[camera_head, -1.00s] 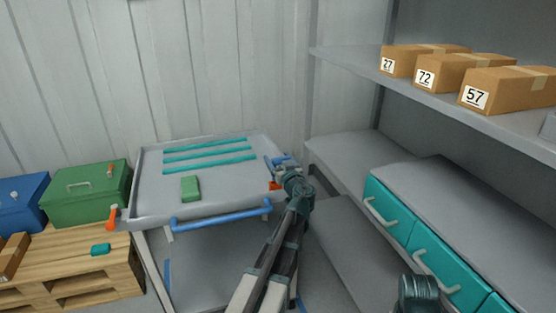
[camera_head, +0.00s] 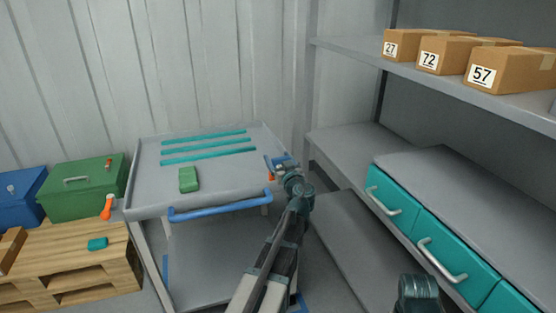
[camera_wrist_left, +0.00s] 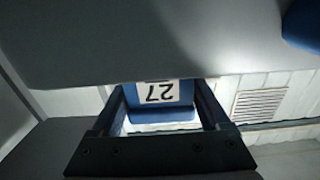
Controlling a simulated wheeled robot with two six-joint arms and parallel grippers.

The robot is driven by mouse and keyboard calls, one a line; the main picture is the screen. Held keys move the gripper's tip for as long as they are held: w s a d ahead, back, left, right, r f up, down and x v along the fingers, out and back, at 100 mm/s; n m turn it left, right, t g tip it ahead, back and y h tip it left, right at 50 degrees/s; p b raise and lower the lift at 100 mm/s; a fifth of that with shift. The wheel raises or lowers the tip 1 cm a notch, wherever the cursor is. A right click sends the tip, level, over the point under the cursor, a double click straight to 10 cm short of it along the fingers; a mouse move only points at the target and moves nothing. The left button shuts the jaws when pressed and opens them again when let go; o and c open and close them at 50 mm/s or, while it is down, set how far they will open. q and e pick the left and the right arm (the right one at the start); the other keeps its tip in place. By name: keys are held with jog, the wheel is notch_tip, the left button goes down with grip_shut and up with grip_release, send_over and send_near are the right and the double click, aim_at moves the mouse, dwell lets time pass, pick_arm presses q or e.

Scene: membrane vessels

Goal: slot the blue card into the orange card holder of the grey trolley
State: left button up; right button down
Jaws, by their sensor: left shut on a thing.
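The blue card (camera_wrist_left: 160,92) with a white "27" label, upside down in the left wrist view, is between the fingers of my left gripper (camera_wrist_left: 160,115). In the head view my left gripper (camera_head: 281,164) is shut on the card at the right edge of the grey trolley (camera_head: 215,184). Small orange parts (camera_head: 271,177) show beside the gripper at that edge, likely the orange card holder. The gripper mostly hides them, and I cannot tell whether the card touches the holder. My right gripper is not in view.
A green block (camera_head: 189,180) and teal strips (camera_head: 208,149) lie on the trolley top. A blue handle (camera_head: 220,210) runs along its front. Grey shelving with numbered boxes (camera_head: 495,70) and teal drawers (camera_head: 455,268) stands right. A pallet (camera_head: 70,265) stands left.

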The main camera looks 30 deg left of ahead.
pick_arm(q)
jog(key=shift+f, duration=0.15)
dwell(0.3)
jog(key=o, duration=1.2)
jog(key=v, duration=1.4)
jog(key=shift+a, duration=0.1)
